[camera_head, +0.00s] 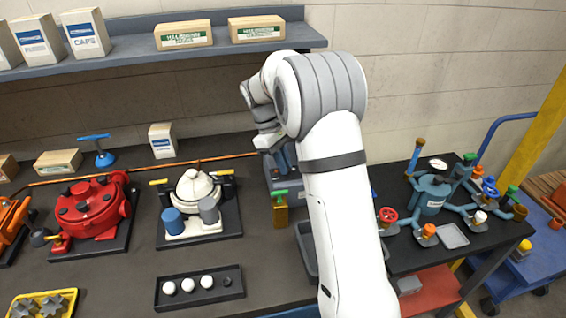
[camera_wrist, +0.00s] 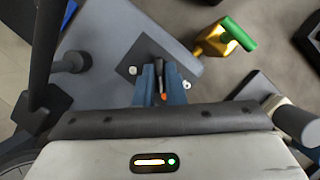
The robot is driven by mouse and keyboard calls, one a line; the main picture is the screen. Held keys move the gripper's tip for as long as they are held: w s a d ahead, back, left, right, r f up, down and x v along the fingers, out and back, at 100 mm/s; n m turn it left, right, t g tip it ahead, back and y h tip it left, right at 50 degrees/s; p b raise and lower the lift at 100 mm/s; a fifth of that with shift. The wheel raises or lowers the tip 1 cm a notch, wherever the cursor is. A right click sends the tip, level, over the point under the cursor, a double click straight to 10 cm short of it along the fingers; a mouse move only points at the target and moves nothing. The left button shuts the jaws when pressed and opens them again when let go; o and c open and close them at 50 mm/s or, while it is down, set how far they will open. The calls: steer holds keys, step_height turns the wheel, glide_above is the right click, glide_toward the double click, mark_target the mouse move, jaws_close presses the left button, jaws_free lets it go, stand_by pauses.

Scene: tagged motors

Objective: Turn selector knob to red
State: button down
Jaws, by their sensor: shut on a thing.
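My gripper (camera_wrist: 160,72) is low over a grey-blue unit (camera_wrist: 100,50) in the wrist view. Its two blue fingers are closed on a narrow dark selector knob (camera_wrist: 171,75) that stands on a dark square plate (camera_wrist: 148,52). A small orange-red spot shows between the fingers. Pale round spots sit on the plate's left and right sides. In the head view the grey-blue unit (camera_head: 283,170) shows partly, under my wrist; the knob is hidden there. I cannot make out a red mark on the plate or where the knob points.
A brass valve with a green handle (camera_wrist: 232,38) stands close to the right of the unit; it also shows in the head view (camera_head: 280,208). A white-domed motor (camera_head: 195,188) and a red motor (camera_head: 92,208) stand left. A blue piped assembly (camera_head: 430,195) stands right.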

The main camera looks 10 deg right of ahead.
steer(key=m+p, duration=0.1)
steer(key=m, duration=0.1)
steer(key=m+y+p, duration=0.1)
steer(key=m, duration=0.1)
steer(key=shift+w+d+r+m+g+y, duration=0.1)
steer(key=shift+d+m+g+y, duration=0.1)
steer(key=shift+m+g+y, duration=0.15)
steer(key=shift+d+m+y+p, duration=0.15)
steer(key=shift+m+y+p, duration=0.4)
steer(key=shift+m, duration=1.3)
steer(key=c, duration=1.5)
jaws_free()
steer(key=shift+w, duration=0.1)
